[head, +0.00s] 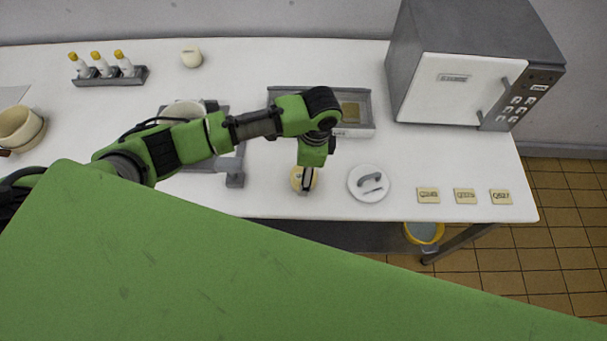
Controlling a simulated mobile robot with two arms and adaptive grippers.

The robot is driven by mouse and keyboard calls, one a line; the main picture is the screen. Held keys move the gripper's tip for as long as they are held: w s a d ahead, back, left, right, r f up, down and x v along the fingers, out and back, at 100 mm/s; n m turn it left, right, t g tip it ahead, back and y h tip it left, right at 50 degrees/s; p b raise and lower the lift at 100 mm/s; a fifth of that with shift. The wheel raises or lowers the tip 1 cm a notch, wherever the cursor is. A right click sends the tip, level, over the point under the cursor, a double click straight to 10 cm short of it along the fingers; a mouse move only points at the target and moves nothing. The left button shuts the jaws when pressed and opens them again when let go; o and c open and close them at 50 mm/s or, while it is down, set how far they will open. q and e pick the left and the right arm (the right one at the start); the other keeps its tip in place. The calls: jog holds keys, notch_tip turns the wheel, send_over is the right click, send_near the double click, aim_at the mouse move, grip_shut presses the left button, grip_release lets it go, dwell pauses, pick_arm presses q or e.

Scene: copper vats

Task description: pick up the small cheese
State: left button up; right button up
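A small round pale-yellow piece (296,177), which looks like the small cheese, sits near the front edge of the white table (330,206). My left gripper (307,182) points down right over it and hides part of it. The fingers overlap the piece in this view, and I cannot tell whether they touch it or how far apart they are. Another small, rounded cream-coloured thing (191,57) stands at the back left of the table. My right gripper is not in view.
A white plate (356,193) with a grey handled item lies just right of the gripper. Three labelled tags (465,196) lie farther right. A grey tray (360,129), a bottle rack (138,78) and a large box-like appliance (450,90) stand behind. A yellow-rimmed bucket (423,233) is below the edge.

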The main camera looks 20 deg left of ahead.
pick_arm(q)
jog(key=shift+a+f, duration=0.2)
jog(key=shift+f, duration=1.2)
jog(key=shift+w, duration=0.1)
jog(key=c, duration=1.4)
jog(key=shift+r, duration=0.1)
